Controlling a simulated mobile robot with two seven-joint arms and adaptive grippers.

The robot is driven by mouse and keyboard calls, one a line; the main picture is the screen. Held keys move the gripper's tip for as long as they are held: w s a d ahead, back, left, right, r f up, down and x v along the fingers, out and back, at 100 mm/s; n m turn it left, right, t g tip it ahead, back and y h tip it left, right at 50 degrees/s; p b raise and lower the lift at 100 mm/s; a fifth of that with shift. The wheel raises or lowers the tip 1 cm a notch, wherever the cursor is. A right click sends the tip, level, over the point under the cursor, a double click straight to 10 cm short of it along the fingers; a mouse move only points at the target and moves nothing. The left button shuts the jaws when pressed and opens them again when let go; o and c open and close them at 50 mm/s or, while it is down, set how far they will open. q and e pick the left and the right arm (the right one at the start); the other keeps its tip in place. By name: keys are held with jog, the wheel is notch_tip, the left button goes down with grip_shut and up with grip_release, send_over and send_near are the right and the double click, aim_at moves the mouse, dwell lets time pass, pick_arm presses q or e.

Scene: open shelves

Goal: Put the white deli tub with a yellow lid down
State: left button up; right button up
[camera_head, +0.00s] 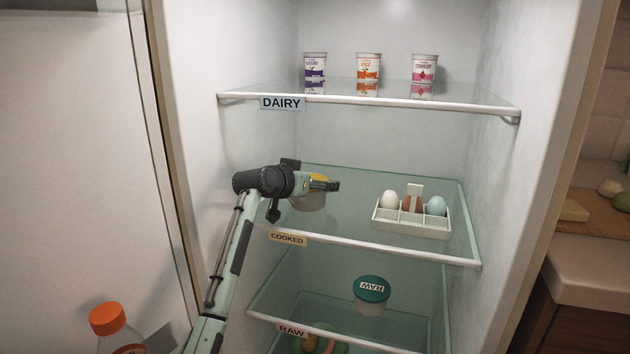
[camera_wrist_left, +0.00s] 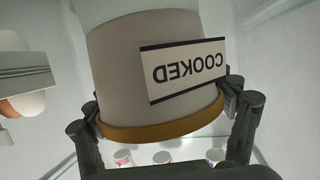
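The white deli tub (camera_head: 311,202) with its yellow lid (camera_head: 319,177) is at the left part of the middle shelf, partly hidden behind my left gripper (camera_head: 315,183). In the left wrist view the tub (camera_wrist_left: 115,70) appears upside down, with a COOKED label (camera_wrist_left: 185,70) and the yellow lid (camera_wrist_left: 165,130) toward the bottom. My left gripper's dark fingers stand on both sides of the tub near the lid, shut on it. The tub looks upright at the glass middle shelf (camera_head: 345,228); whether its base touches the glass I cannot tell. My right gripper is not in view.
An egg holder (camera_head: 410,226) with several eggs stands at the right of the COOKED shelf. Several yogurt cups (camera_head: 368,68) stand on the DAIRY shelf above. A teal-lidded RAW tub (camera_head: 372,290) is below. The glass between my gripper and the egg holder is clear.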

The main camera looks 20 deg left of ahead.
pick_arm(q)
jog(key=o, duration=0.4)
jog(key=shift+o, duration=0.2)
jog(key=shift+f, duration=0.1)
jog(key=shift+s, duration=0.1)
jog(key=v, duration=0.7)
jog(key=shift+s, duration=0.15)
